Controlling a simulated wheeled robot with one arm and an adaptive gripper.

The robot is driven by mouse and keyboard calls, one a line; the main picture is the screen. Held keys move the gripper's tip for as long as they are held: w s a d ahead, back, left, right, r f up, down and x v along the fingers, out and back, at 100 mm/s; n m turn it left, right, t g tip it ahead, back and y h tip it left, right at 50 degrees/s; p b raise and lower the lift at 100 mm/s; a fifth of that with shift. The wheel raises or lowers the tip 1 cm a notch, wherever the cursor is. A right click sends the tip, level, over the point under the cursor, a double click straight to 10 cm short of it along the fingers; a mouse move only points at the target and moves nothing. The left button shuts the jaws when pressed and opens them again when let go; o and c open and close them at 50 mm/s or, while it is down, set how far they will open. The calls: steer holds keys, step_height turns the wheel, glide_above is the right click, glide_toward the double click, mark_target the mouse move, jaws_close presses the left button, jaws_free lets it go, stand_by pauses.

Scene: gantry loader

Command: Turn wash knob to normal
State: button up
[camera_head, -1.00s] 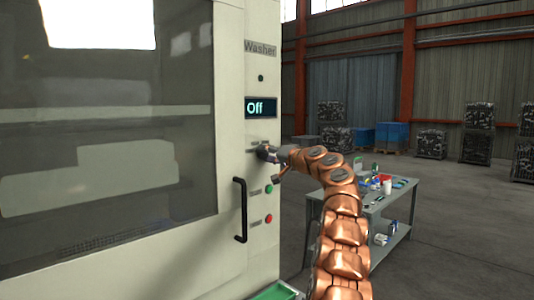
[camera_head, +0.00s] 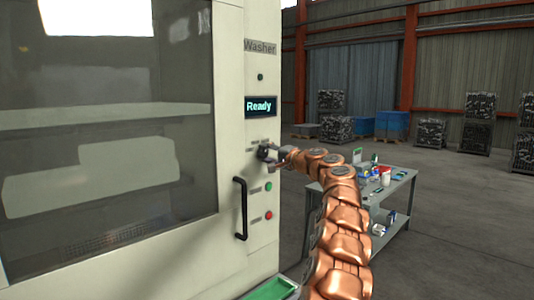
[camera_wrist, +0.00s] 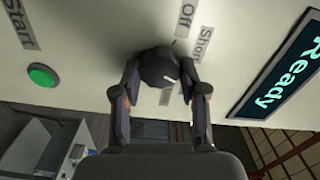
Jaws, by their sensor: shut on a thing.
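The wash knob (camera_wrist: 158,68) is a dark, round-edged knob on the washer's pale panel in the wrist view, with a short white mark on its lower right. It also shows small in the head view (camera_head: 263,153). My gripper (camera_wrist: 160,76) has a finger on each side of the knob and is shut on it. The "Off" and "Short" labels lie just above and right of the knob. Another label below it is too small and covered to read. The display (camera_head: 260,106) reads "Ready".
A green button (camera_wrist: 42,75) marked "Start" is left of my gripper in the wrist view. The head view shows a red button (camera_head: 268,216) and a black door handle (camera_head: 240,210) below the knob. A grey table (camera_head: 385,189) with small items stands to the right.

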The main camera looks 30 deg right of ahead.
steer(key=shift+f, duration=0.1)
steer(key=o, duration=1.1)
steer(key=shift+o, duration=0.2)
steer(key=shift+s, duration=0.1)
steer(key=shift+s+d, duration=0.15)
steer(key=shift+s, duration=0.3)
steer(key=v, duration=1.1)
